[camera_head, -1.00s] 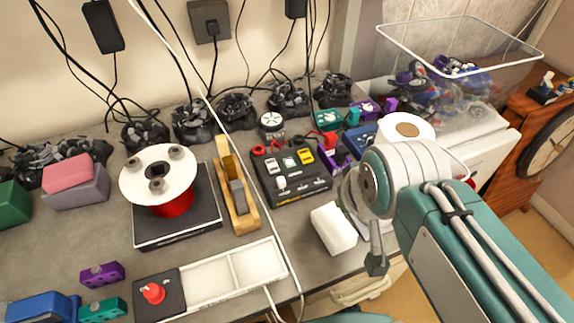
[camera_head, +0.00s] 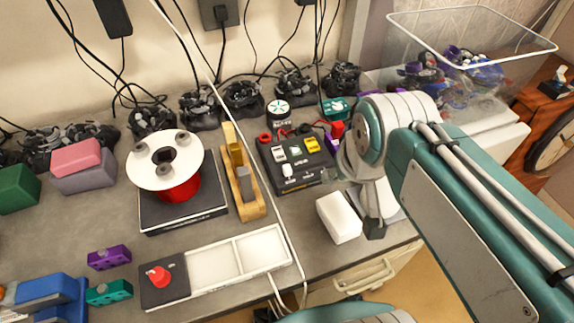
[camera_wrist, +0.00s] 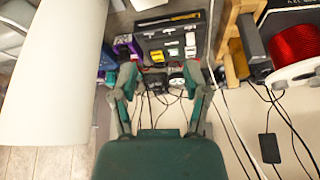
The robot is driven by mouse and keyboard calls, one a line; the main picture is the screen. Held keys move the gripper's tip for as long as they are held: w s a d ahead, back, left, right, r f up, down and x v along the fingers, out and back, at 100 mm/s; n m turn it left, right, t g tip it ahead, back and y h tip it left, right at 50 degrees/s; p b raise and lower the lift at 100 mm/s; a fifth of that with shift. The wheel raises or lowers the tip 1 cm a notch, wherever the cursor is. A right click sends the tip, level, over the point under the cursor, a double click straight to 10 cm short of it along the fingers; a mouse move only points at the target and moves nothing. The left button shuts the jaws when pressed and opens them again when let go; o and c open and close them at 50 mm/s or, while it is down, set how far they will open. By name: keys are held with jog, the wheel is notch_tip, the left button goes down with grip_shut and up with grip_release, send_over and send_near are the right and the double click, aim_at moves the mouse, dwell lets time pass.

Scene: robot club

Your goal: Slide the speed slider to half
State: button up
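The black control panel (camera_head: 318,181) lies on the workbench, left of my arm. It carries a yellow part (camera_head: 311,145), a red button (camera_head: 265,138) and several pale switches or sliders, including a white knob (camera_head: 288,170) near its front. Labels are too small to read, so I cannot tell which is the speed slider. In the wrist view the panel (camera_wrist: 150,29) shows upside down, beyond my fingers. My gripper (camera_wrist: 160,76) is open and empty, its two fingers apart, not visibly touching the panel. In the head view my arm mostly hides the gripper.
A wooden holder (camera_head: 251,207) and a red filament spool (camera_head: 181,190) stand left of the panel. A white block (camera_head: 339,216) lies in front of it. A tray with a red knob (camera_head: 158,277) lies front left. Cables and dark clumps line the wall; a clear bin (camera_head: 470,80) stands back right.

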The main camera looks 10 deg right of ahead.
jog(key=w+a+n+g, duration=0.1)
jog(key=w+a+g, duration=0.2)
jog(key=w, duration=0.5)
jog(key=g, duration=0.2)
send_over(287, 167)
notch_tip(287, 167, down, 4)
jog(key=shift+n, duration=0.4)
notch_tip(287, 167, down, 10)
jog(key=shift+f, duration=0.25)
grip_shut()
